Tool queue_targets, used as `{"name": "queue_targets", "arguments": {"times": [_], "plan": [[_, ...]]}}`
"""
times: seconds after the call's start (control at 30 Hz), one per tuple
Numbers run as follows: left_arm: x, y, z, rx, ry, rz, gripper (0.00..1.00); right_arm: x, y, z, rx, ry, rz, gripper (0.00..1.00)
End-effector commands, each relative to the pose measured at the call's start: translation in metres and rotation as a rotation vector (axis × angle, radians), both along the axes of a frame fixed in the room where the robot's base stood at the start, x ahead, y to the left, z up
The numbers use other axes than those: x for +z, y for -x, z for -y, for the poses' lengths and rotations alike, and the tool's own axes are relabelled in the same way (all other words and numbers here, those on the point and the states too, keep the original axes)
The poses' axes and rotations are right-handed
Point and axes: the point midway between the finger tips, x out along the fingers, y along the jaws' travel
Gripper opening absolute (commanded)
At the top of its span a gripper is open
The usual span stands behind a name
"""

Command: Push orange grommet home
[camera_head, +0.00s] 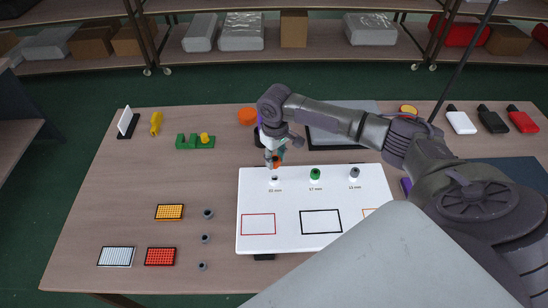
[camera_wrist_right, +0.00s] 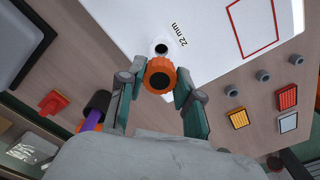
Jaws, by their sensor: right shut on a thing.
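The orange grommet (camera_wrist_right: 160,76) is held between the two fingers of my right gripper (camera_wrist_right: 153,82) in the wrist view, its dark bore facing the camera. In the head view the grommet (camera_head: 277,162) shows as a small orange patch at the tips of my right gripper (camera_head: 273,161). The white board (camera_head: 262,203) lies below. Its 22 mm hole (camera_wrist_right: 161,48) shows just beyond the grommet in the wrist view, and the grommet looks apart from it. A green grommet (camera_head: 315,174) and a grey one (camera_head: 354,173) stand in the board's other positions. My left gripper is not in view.
Loose grey grommets (camera_head: 206,238) lie left of the board, near yellow (camera_head: 170,212), red (camera_head: 160,257) and white (camera_head: 116,256) grid blocks. A green block (camera_head: 195,142) and an orange item (camera_head: 247,116) stand further back.

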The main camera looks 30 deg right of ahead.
Motion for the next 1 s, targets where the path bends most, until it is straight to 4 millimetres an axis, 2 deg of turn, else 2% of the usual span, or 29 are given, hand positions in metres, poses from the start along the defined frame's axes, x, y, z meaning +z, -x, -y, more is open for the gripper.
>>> {"name": "queue_targets", "arguments": {"times": [0.23, 0.4, 0.7, 1.0], "plan": [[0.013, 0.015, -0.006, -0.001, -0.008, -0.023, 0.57, 0.003, 0.001, -0.001, 0.009, -0.001, -0.001, 0.00], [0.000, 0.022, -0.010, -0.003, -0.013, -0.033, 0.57, -0.019, 0.001, -0.001, 0.008, 0.000, -0.001, 0.00], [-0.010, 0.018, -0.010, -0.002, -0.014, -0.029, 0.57, -0.045, 0.000, -0.001, 0.009, -0.001, 0.000, 0.00], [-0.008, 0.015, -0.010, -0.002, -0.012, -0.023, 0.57, -0.044, 0.000, -0.001, 0.008, 0.000, 0.001, 0.00]]}}
